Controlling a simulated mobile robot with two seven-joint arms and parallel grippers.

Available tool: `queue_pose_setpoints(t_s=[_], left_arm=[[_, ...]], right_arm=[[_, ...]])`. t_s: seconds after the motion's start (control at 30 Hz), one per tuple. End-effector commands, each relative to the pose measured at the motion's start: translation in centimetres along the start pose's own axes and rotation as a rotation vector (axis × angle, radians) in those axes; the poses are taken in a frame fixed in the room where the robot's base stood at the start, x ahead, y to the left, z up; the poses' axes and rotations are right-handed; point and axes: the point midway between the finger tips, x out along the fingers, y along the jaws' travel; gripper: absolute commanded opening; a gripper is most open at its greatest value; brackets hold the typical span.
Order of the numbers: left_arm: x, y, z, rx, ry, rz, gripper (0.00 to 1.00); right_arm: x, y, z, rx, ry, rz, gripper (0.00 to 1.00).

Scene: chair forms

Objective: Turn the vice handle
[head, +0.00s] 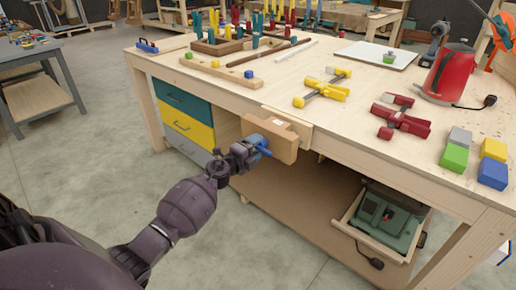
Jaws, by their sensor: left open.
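The wooden vice (284,147) is mounted on the front edge of the workbench, with its thick front jaw block facing me. My left gripper (257,150) is open, right at the vice's front face, and my arm reaches it from the lower left. A small blue part shows at the gripper's tip; I cannot tell whether it belongs to the gripper or to the vice. The vice handle is mostly hidden behind my gripper, and I cannot tell whether the fingers touch it or are around it. My right gripper is not in view.
The workbench top (330,125) bears yellow clamps (322,91), red clamps (401,120), coloured blocks (454,158) and a red kettle-like container (449,73). Drawers (188,125) sit left of the vice.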

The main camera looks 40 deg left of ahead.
Motion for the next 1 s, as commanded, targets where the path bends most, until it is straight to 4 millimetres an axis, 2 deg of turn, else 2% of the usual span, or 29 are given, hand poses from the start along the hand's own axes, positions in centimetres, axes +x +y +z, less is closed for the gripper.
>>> queue_pose_setpoints(t_s=[0.17,0.43,0.77,1.0], left_arm=[[0.76,0.04,0.03,0.000,0.000,0.001,0.67],[0.84,-0.06,0.03,0.000,0.000,0.000,0.67],[0.81,-0.04,0.02,0.000,0.000,0.000,0.18],[0.78,0.05,0.07,0.080,0.000,0.001,0.18]], right_arm=[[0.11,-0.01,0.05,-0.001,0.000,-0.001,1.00],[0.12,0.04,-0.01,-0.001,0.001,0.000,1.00],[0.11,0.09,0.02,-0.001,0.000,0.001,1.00],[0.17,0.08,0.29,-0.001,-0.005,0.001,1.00]])
